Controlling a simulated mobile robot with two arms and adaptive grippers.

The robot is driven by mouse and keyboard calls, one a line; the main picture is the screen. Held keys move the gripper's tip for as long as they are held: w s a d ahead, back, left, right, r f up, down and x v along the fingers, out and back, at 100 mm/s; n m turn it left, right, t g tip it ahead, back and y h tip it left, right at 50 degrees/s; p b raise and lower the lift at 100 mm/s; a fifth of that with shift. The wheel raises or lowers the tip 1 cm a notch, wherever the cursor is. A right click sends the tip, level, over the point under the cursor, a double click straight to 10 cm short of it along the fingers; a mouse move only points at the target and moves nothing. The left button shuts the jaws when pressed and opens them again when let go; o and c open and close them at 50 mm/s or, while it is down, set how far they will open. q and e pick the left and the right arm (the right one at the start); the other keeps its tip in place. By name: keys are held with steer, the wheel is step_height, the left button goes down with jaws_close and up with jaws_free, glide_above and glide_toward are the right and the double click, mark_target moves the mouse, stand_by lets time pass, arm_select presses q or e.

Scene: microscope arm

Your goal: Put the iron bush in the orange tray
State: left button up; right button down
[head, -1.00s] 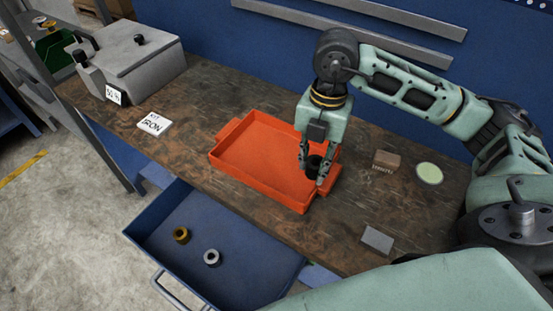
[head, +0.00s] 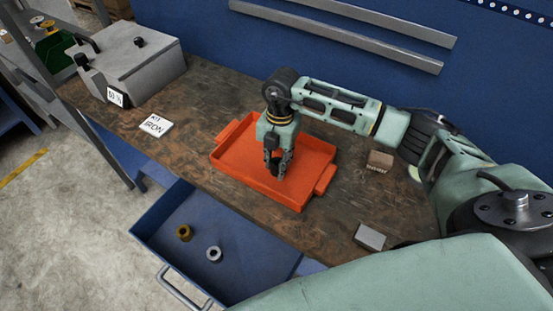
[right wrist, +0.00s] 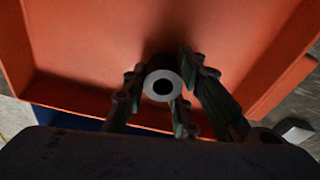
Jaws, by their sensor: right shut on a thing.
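The orange tray (head: 243,158) lies on the workbench, and its floor and walls fill much of the right wrist view (right wrist: 90,45). My right gripper (head: 277,172) points down inside the tray's outline. In the right wrist view its fingers (right wrist: 162,100) are shut around the iron bush (right wrist: 151,80), a dark ring with a grey end face and a round hole. A dark shadow lies close behind the bush on the tray floor; I cannot tell whether they touch. In the head view the fingers mostly hide the bush. My left gripper is not in view.
An open blue drawer (head: 180,268) below the bench holds a brass bush (head: 184,233) and a grey bush (head: 214,254). A card reading "KIT IRON" (head: 156,125) lies left of the tray. A grey box (head: 140,62) stands at the back left. Small blocks (head: 380,161) lie right of the tray.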

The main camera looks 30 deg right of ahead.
mark_target(278, 158)
steer(key=shift+f, duration=0.15)
steer(key=shift+f, duration=0.1)
steer(key=c, duration=1.4)
jaws_free()
steer(key=shift+r, duration=0.25)
step_height(278, 158, up, 12)
steer(key=d+b, duration=0.1)
steer(key=b, duration=0.2)
steer(key=shift+w+f, duration=0.15)
steer(key=shift+w, duration=0.3)
